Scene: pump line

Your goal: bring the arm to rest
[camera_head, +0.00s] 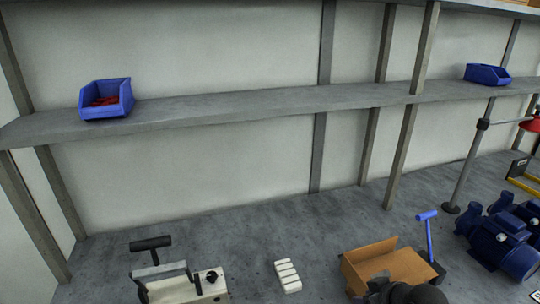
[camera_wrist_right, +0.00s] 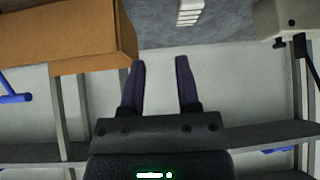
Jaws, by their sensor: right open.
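My right gripper (camera_head: 382,284) shows as a dark shape at the bottom of the head view, in front of the open cardboard box (camera_head: 388,263). In the right wrist view the right gripper (camera_wrist_right: 162,62) has its two dark fingers apart with nothing between them. The cardboard box (camera_wrist_right: 80,35) is at upper left in that view, apart from the fingertips. My left gripper does not show in either view.
A white ribbed block (camera_head: 287,276) lies on the grey surface, between a beige machine with a black handle (camera_head: 184,285) and the box. A blue-handled tool (camera_head: 428,235) stands right of the box, then blue pumps (camera_head: 500,245). Blue bins (camera_head: 106,98) sit on the shelf (camera_head: 230,107).

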